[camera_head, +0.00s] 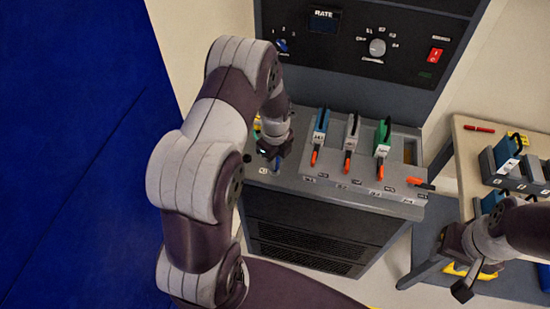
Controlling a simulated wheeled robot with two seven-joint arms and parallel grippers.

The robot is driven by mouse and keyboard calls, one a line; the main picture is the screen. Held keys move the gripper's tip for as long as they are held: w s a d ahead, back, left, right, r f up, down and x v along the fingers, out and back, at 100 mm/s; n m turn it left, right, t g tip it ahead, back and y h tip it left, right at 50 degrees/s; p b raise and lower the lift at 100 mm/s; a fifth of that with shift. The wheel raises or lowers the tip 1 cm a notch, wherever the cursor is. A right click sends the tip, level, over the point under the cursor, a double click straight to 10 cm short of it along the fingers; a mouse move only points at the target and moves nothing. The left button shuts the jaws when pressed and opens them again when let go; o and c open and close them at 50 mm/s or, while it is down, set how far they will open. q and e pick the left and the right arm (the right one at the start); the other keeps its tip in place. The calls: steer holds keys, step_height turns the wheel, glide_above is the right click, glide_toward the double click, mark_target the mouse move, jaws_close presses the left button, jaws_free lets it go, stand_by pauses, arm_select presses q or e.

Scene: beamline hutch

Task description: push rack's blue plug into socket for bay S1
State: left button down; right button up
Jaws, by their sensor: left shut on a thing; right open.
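My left gripper (270,152) is at the left end of the grey console deck, low over it. It is shut on a small blue piece (276,167), mostly hidden by the fingers; I cannot tell whether this is the plug or whether it is seated in a socket. A blue block (321,124), a pale grey block and a green block (382,136) stand upright in bays, each with an orange lever in front. My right gripper (470,285) is open at the lower right, beside the side table.
The right-hand bay (410,150) is empty, its orange lever (420,184) lying sideways. A side table (466,150) carries a red pen (479,128) and a grey rack (512,182) with a blue block (507,153). A dark control panel (345,60) rises behind the deck.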

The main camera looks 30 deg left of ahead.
arm_select(q)
steer(key=shift+f+b, duration=0.35)
steer(key=shift+f, duration=0.2)
steer(key=c, duration=0.8)
jaws_free()
steer(key=shift+r, duration=0.1)
step_height(320, 180, up, 13)
steer(key=shift+f+b, duration=0.2)
steer(key=shift+b, duration=0.8)
